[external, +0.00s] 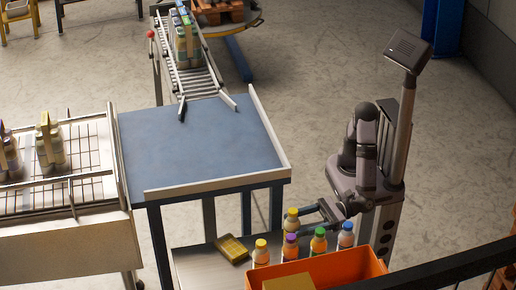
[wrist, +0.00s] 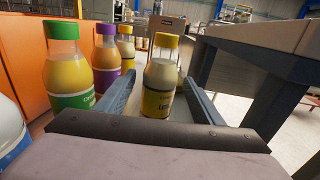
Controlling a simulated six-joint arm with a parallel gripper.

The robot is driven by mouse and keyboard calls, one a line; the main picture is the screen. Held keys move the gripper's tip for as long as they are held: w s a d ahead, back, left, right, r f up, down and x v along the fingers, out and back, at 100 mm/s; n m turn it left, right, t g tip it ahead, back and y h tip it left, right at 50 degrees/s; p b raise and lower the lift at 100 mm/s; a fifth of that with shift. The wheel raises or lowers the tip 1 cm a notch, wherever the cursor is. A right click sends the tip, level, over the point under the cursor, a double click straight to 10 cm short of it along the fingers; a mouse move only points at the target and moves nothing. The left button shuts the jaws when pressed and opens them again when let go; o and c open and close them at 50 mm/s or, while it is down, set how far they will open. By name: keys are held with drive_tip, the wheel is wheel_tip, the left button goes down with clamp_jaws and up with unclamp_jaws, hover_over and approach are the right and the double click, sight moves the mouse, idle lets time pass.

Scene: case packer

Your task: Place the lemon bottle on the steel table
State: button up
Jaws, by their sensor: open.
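The lemon bottle (wrist: 159,88), pale yellow with a yellow cap and yellow label, stands upright between the fingers of my gripper (wrist: 161,80) in the wrist view. The fingers are open, one on each side, with no clear grip on it. In the external view my gripper (external: 303,217) reaches left to this yellow-capped bottle (external: 291,223); its lower part is hidden by other bottles. The steel table (external: 200,268) is the low grey metal surface beneath and left of the bottles. A second yellow-capped bottle (external: 261,254) stands closer to the orange crate.
Purple-capped (external: 290,248), green-capped (external: 318,242) and blue-capped (external: 346,237) bottles stand beside the orange crate (external: 345,268).

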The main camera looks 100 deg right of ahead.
drive_tip(key=s, duration=0.5)
drive_tip(key=shift+s+d+b, duration=0.3)
drive_tip(key=shift+s+d, duration=0.05)
drive_tip(key=shift+s, duration=0.05)
